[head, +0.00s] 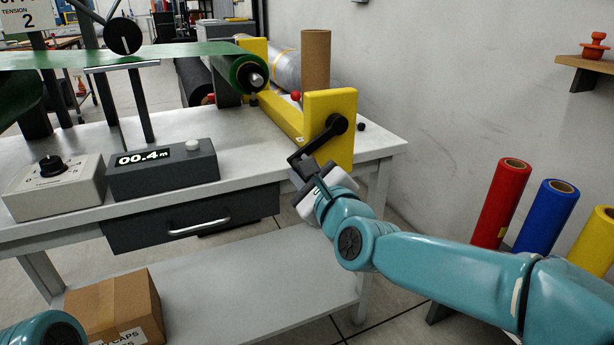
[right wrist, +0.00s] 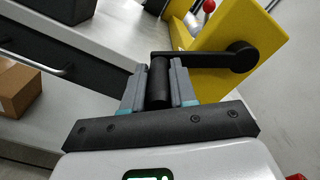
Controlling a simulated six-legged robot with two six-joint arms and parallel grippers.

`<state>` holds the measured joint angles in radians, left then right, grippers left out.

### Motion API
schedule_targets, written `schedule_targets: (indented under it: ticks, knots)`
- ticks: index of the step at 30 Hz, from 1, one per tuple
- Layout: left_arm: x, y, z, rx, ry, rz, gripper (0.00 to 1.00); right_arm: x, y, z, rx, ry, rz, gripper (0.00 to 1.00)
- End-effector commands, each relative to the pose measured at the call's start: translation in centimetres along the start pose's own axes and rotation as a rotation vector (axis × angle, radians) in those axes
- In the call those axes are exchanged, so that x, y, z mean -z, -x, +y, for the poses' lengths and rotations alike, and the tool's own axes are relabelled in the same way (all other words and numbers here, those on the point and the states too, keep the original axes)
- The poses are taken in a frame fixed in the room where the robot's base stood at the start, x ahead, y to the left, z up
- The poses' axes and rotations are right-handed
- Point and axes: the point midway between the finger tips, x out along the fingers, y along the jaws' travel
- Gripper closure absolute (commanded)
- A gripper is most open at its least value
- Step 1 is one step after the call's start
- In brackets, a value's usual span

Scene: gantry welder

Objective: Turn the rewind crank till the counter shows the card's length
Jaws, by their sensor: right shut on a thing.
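The black rewind crank (head: 327,134) is mounted on the yellow end frame (head: 343,104), its arm slanting down and left from the hub. My right gripper (head: 308,172) is shut on the crank's handle, and the right wrist view shows the black grip (right wrist: 159,84) between both fingers. The counter (head: 163,168) reads 00.4 m and has a pale button on top. A green web (head: 130,56) runs to a roll (head: 245,72) beside the yellow frame. A card (head: 28,14) at top left reads "TENSION 2"; its upper line is cut off. My left gripper is not in view.
A tension dial box (head: 54,185) stands left of the counter. A drawer (head: 190,218) hangs below the bench top. A cardboard box (head: 115,306) sits on the lower shelf. Red (head: 502,200), blue and yellow rolls stand at the right. A cardboard tube (head: 315,60) stands behind the frame.

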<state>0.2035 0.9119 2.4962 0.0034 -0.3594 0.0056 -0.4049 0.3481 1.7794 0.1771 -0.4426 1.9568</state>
Motion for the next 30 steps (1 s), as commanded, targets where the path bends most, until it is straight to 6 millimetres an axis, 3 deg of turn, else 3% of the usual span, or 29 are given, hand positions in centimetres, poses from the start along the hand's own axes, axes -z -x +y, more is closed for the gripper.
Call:
schedule_targets:
  ticks: [10,11,12,13,23,26,30]
  knots:
    - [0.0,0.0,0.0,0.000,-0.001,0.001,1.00,-0.4,0.0,0.1,-0.002,0.004,-0.006,1.00]
    - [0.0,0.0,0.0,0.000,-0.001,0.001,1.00,-0.4,0.0,0.1,-0.002,0.004,-0.006,0.64]
    - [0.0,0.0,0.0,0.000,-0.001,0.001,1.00,-0.4,0.0,0.0,-0.002,0.004,-0.006,0.51]
    - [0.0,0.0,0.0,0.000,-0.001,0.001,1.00,-0.3,0.0,0.0,-0.002,0.004,-0.006,0.48]
    - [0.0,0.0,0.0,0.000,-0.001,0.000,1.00,-0.2,0.3,-0.1,0.001,0.002,-0.003,0.48]
    - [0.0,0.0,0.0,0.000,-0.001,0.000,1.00,-0.2,1.6,-0.2,0.001,0.001,-0.003,0.48]
    - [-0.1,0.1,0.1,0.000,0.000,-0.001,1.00,-0.3,4.9,-0.2,0.002,0.001,-0.004,0.48]
